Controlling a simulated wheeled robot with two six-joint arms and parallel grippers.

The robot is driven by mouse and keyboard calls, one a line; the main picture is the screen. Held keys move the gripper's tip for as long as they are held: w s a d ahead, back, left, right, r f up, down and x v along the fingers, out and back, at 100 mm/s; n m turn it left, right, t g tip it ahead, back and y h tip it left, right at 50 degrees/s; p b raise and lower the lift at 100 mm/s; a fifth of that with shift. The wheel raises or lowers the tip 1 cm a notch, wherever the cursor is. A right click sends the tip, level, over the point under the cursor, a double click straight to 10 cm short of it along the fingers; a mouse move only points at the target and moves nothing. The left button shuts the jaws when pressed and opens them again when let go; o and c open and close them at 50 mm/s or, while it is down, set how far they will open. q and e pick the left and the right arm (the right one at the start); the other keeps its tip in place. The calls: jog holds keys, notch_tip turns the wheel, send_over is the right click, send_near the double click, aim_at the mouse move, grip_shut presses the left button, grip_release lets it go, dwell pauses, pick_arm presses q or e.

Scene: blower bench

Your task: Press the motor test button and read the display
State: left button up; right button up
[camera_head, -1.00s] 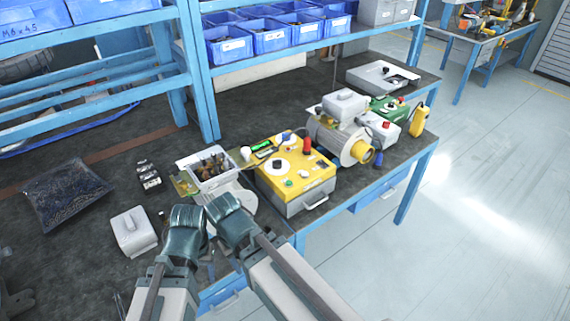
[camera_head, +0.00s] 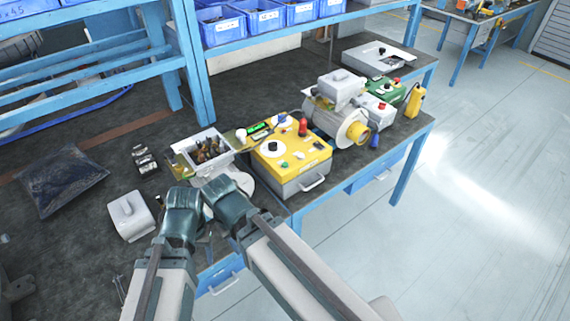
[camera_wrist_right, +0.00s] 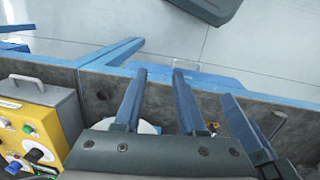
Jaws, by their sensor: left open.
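The yellow-topped grey test box (camera_head: 300,145) stands near the bench's front edge. Its top carries a black knob (camera_head: 272,147), a green button (camera_head: 284,164), a red part (camera_head: 302,127) and a small display with green light (camera_head: 258,128), too small to read. Which button is the motor test one I cannot tell. In the right wrist view the yellow panel (camera_wrist_right: 22,125) shows at the left. My right gripper (camera_wrist_right: 160,73) is open and empty, beside the box over the bench edge. My left gripper (camera_head: 182,212) is left of it, open, its fingertips mostly hidden.
A blower motor (camera_head: 345,118) stands right of the box. A white bin of parts (camera_head: 229,157) is left of it. A white block (camera_head: 132,216) and a dark bag (camera_head: 62,181) lie further left. Blue shelf posts (camera_head: 190,65) rise behind.

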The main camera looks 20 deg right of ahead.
grip_shut()
dwell(1.4)
